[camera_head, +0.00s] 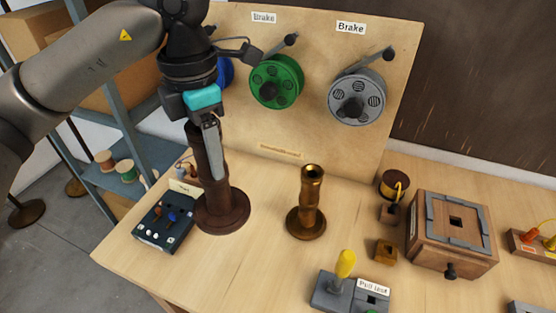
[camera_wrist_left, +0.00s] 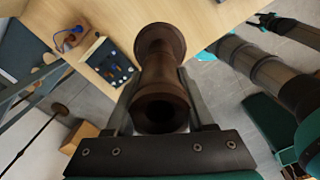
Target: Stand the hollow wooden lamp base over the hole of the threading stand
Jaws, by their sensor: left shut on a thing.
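The lamp base (camera_head: 222,208) is dark brown wood, a slim column on a wide round foot. It stands upright at the left of the table in the head view. My left gripper (camera_head: 211,128) is shut on its upper column from above. In the left wrist view the fingers lie on both sides of the lamp base (camera_wrist_left: 163,80), and its hollow top end faces the camera. I cannot tell whether the foot touches the table. A wooden box with grey rails and a square hole on top, seemingly the threading stand (camera_head: 455,258), stands apart at the right. My right gripper does not show.
A brass lamp base (camera_head: 309,205) stands upright mid-table, between the wooden one and the box. A tester box (camera_head: 165,226) is close beside the wooden foot. The pull-test block (camera_head: 338,291) is at the front. Brake spools (camera_head: 276,82) hang on the back board.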

